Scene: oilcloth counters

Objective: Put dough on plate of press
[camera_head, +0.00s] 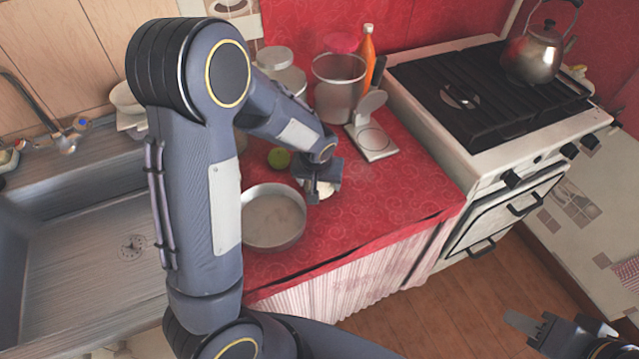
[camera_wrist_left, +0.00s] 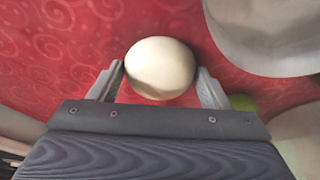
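A pale round dough ball (camera_wrist_left: 160,68) sits between the two fingertips of my left gripper (camera_wrist_left: 160,75) in the left wrist view, with a fingertip against each side. In the head view my left gripper (camera_head: 320,187) is low over the red counter, right of a metal bowl, and the dough (camera_head: 325,188) is partly hidden by it. The press (camera_head: 374,143) stands open farther back on the counter, its round lid (camera_head: 371,103) raised and its plate bare. My right gripper (camera_head: 532,325) is at the bottom right, away from the counter; its opening is unclear.
The metal bowl (camera_head: 270,218) and a green fruit (camera_head: 279,158) are left of my left gripper. A tall pot (camera_head: 338,88) and an orange bottle (camera_head: 367,55) stand behind the press. The stove (camera_head: 480,110) borders it on the right. Red cloth between gripper and press is clear.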

